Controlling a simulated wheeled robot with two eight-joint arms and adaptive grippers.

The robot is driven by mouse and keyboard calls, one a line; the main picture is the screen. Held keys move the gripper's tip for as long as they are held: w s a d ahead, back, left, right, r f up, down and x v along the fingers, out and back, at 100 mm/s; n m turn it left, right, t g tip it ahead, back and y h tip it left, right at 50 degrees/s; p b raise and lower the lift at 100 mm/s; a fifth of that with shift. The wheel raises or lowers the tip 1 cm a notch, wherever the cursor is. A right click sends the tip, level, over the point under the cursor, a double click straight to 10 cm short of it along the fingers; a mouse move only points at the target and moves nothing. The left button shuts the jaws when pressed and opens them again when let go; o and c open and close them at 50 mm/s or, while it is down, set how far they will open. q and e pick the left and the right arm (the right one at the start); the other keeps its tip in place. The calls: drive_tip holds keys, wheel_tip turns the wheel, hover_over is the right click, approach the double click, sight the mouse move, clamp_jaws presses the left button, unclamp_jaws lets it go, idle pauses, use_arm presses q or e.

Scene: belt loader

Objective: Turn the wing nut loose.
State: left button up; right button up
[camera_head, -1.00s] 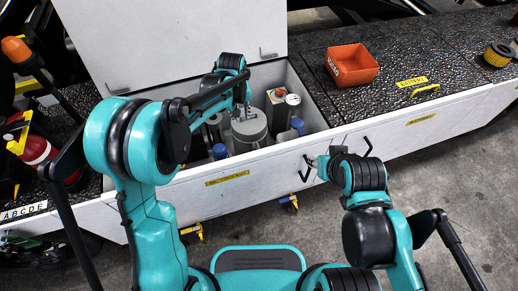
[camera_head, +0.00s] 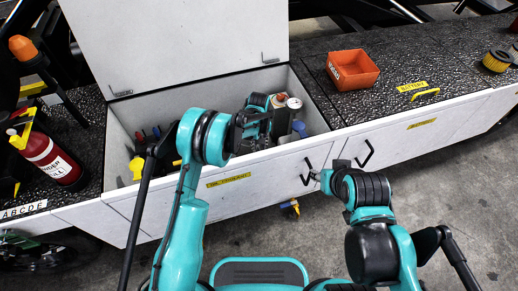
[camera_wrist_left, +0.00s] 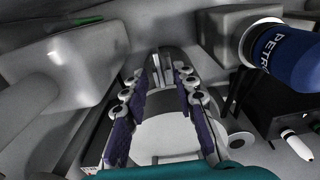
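The wing nut (camera_wrist_left: 161,68) looks like grey upright fins on the grey housing, at the upper middle of the left wrist view. The pale round housing (camera_wrist_left: 165,135) lies below it in that view. My left gripper (camera_wrist_left: 161,75) is open, its dark-padded fingers on either side of the wing nut near their tips; I cannot tell if they touch it. In the head view my left gripper (camera_head: 260,118) is down in the open compartment and hides the wing nut. My right gripper (camera_head: 318,174) is outside, by the front door handles; its opening is unclear.
The open compartment (camera_head: 165,108) has a raised white lid (camera_head: 175,40). A gauge (camera_head: 294,103) and a blue-capped bottle (camera_wrist_left: 285,55) stand close to my left gripper. An orange bin (camera_head: 352,68) and a yellow filter (camera_head: 498,58) are on the deck at right.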

use_arm(q)
drive_tip(key=shift+f, duration=0.6)
clamp_jaws()
